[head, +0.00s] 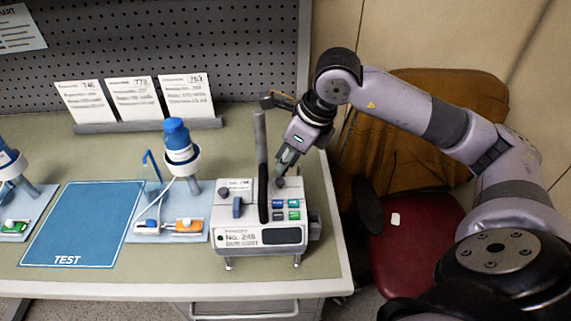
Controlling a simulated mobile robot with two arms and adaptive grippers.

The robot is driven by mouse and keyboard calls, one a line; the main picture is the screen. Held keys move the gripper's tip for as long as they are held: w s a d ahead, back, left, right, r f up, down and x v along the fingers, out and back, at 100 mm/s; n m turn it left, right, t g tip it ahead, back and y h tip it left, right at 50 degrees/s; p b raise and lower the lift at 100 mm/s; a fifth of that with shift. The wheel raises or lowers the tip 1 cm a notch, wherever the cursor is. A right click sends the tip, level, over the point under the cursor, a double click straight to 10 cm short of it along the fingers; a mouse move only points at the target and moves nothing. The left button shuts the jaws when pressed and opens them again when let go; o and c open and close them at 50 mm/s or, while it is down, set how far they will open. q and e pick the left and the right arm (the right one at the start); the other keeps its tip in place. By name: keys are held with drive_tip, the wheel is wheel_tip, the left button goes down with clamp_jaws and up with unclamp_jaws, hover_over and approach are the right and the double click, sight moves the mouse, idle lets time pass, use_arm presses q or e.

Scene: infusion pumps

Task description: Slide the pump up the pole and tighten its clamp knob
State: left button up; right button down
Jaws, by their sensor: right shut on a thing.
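My right gripper (281,177) reaches down from behind, just right of the pole. Its fingers are shut at a small dark knob (280,184) on the pump's top; their contact is partly hidden. My left gripper is out of view.
A blue TEST mat (80,222) lies left of the pump. Blue-capped bottles (178,140) on stands and small boards are beside it. Cards (133,100) stand in a rack at the back. A red chair (420,235) is right of the bench (110,277).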

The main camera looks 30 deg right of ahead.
drive_tip(key=shift+m, duration=0.5)
drive_tip(key=c, duration=1.4)
unclamp_jaws()
drive_tip(key=shift+v, duration=4.05)
drive_tip(key=shift+s+a, duration=0.1)
drive_tip(key=shift+a, duration=0.05)
